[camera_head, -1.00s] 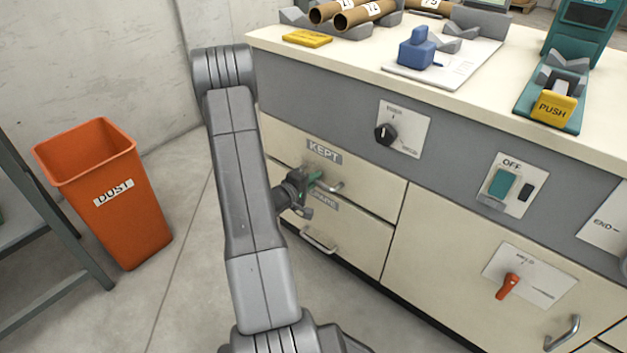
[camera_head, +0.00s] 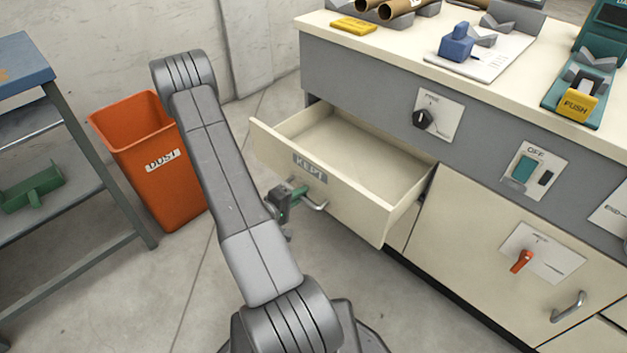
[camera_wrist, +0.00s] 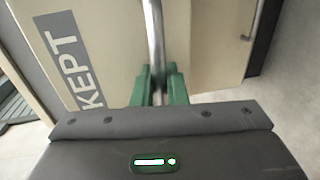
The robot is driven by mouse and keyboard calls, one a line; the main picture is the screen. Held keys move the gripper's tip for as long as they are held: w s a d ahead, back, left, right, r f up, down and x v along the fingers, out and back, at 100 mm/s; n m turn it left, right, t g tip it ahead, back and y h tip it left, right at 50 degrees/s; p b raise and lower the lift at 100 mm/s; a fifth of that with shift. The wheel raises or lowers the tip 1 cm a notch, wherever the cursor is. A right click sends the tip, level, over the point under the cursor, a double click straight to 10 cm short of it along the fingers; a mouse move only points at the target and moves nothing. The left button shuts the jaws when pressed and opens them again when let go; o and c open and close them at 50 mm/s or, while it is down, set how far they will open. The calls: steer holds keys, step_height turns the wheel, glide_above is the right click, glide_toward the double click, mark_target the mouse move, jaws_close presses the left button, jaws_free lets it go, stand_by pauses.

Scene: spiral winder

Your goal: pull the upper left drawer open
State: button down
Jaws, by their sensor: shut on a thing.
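The upper left drawer (camera_head: 345,204), cream with a grey KEPT label, stands well out of the cabinet. Its inside shows and looks empty. The drawer front also shows in the wrist view (camera_wrist: 105,40). My gripper (camera_head: 301,193) is at the drawer's front, and its green fingers are shut on the metal bar handle (camera_head: 316,204). In the wrist view the handle (camera_wrist: 154,40) runs up from between the green fingers (camera_wrist: 160,88). My arm hides part of the floor left of the drawer.
An orange DUST bin (camera_head: 160,170) stands left of my arm, with a blue-topped bench (camera_head: 22,70) further left. The cabinet's counter (camera_head: 430,75) holds cardboard tubes (camera_head: 402,7) and a blue part (camera_head: 456,42). Open floor lies in front of the drawer.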

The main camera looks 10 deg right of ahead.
steer(key=shift+f+v, duration=0.2)
steer(key=shift+v, duration=0.65)
steer(key=shift+f+v, duration=0.15)
steer(key=shift+v, duration=0.7)
steer(key=c, duration=1.5)
jaws_free()
steer(key=shift+c, duration=0.2)
steer(key=shift+a, duration=0.1)
steer(key=p+v, duration=0.3)
steer(key=v, duration=1)
steer(key=shift+s+a+p, duration=0.25)
steer(key=shift+a+p, duration=0.05)
